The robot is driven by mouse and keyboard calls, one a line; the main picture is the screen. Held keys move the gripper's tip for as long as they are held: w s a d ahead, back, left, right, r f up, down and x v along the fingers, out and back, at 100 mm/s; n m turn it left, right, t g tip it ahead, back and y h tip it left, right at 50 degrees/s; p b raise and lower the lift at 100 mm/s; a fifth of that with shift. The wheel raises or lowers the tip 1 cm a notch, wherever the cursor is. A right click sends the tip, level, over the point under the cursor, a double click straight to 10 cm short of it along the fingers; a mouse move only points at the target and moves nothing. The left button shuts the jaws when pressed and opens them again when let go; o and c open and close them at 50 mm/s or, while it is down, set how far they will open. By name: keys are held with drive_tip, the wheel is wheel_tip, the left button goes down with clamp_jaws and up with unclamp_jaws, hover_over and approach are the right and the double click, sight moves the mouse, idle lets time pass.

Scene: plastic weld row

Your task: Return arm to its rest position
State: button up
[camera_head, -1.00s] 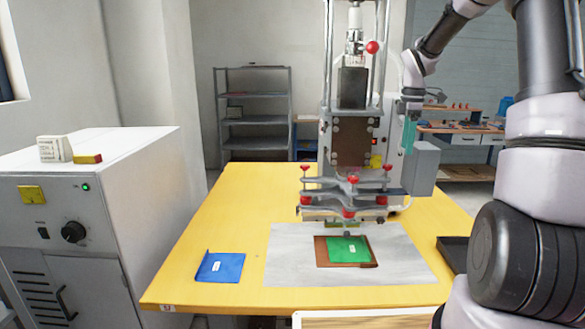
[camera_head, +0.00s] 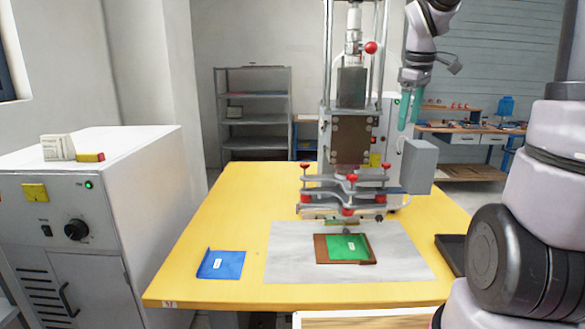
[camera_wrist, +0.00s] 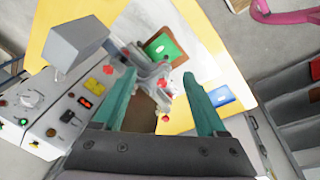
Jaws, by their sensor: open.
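In the wrist view my gripper (camera_wrist: 163,88) is open, with the press and table far beyond the fingertips. My arm reaches in from the upper right of the head view. Part of the arm is cut off by the top edge.
The welding press (camera_head: 350,140) stands on the yellow table (camera_head: 215,215). A blue piece (camera_head: 221,264) lies at left. A white cabinet (camera_head: 150,200) stands left; a dark tray (camera_head: 451,250) sits right.

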drive_tip(key=s+a+r+m+t+y, duration=0.1)
drive_tip(key=s+a+r+m+t, duration=0.1)
drive_tip(key=s+m, duration=0.4)
drive_tip(key=s+a+r+m+t+y, duration=0.1)
drive_tip(key=s+m, duration=0.5)
drive_tip(key=s, duration=0.7)
drive_tip(key=shift+a+r+m+t, duration=0.4)
drive_tip(key=shift+a+r+t, duration=0.4)
drive_tip(key=shift+a+t, duration=0.1)
